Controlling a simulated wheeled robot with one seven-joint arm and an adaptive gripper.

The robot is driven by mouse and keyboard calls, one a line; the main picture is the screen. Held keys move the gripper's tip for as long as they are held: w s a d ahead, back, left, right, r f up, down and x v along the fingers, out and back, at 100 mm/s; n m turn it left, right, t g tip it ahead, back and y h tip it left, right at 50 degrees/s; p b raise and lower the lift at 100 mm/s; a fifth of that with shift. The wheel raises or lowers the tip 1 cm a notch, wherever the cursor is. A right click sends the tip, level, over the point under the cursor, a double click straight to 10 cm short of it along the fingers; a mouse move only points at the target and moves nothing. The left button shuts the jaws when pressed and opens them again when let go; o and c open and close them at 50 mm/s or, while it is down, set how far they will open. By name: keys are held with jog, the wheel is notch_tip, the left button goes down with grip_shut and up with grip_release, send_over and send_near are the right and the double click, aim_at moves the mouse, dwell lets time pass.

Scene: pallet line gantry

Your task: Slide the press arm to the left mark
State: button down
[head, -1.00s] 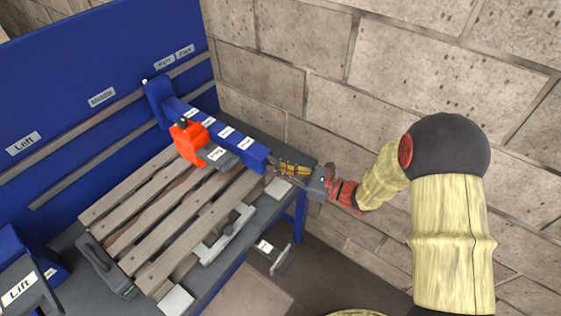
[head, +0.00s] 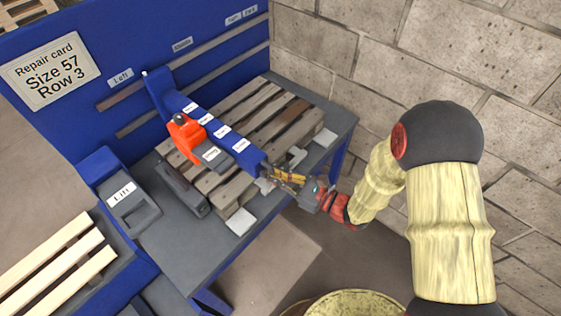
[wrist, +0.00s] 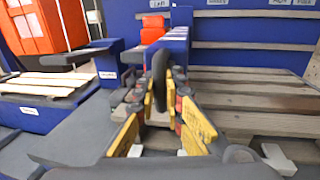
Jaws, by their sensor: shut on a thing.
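The press arm (head: 213,122) is a blue beam with white labels and an orange-red block (head: 186,134) on it. It reaches out from the blue back panel over the left part of the pallet. Its rear end is just right of the Left mark (head: 120,77). My gripper (head: 272,174) is at the near end of the beam. In the wrist view my gripper (wrist: 160,92) is shut on the dark handle (wrist: 160,76) at the beam's end. The handle's lower part is partly hidden by the yellow fingers.
The slatted pallet (head: 255,105) lies on a grey table (head: 341,119). A Lift box (head: 128,205) and a dark clamp (head: 182,187) stand left of it. A brick wall (head: 370,70) closes the right.

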jog(key=shift+s+a, duration=0.7)
jog(key=shift+s, duration=0.25)
jog(key=shift+s+a, duration=0.65)
jog(key=shift+s, duration=0.25)
jog(key=c, duration=2.1)
grip_release()
jog(key=shift+s+a, duration=0.1)
jog(key=shift+c, duration=0.2)
jog(key=v, duration=1.2)
jog(key=shift+f, duration=0.1)
